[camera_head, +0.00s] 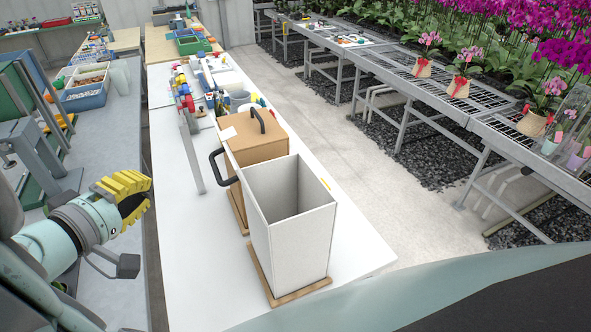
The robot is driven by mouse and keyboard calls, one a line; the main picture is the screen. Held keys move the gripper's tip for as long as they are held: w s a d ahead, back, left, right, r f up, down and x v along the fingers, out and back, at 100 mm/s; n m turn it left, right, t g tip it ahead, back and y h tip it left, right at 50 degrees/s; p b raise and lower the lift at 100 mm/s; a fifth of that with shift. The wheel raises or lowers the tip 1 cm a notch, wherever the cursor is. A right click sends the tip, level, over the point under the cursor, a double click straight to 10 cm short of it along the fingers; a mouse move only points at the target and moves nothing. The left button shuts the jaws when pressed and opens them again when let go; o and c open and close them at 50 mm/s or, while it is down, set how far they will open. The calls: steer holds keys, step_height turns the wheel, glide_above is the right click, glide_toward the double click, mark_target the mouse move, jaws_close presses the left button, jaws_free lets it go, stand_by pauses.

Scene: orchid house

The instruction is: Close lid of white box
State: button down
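A tall white box (291,238) stands upright on a thin wooden base (296,291) near the front end of the white table. Its top is open and I look down into an empty-looking inside. A black handle (219,168) sticks out at its far left top edge; the panel it belongs to is mostly hidden. My gripper (130,195), with yellow ribbed finger parts, is at the left, well apart from the box and holding nothing that I can see. Its finger opening is not clear from this angle.
A brown box (254,139) with a black handle on top stands just behind the white box. Tools and containers crowd the far table (205,82). The table's front end (353,257) is clear.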

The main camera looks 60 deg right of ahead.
steer(key=d+f+p, duration=0.3)
steer(key=d, duration=0.9)
steer(key=shift+w+d+f+p, duration=0.15)
steer(key=shift+d+f+p, duration=0.05)
steer(key=shift+f+p, duration=0.15)
stand_by(0.5)
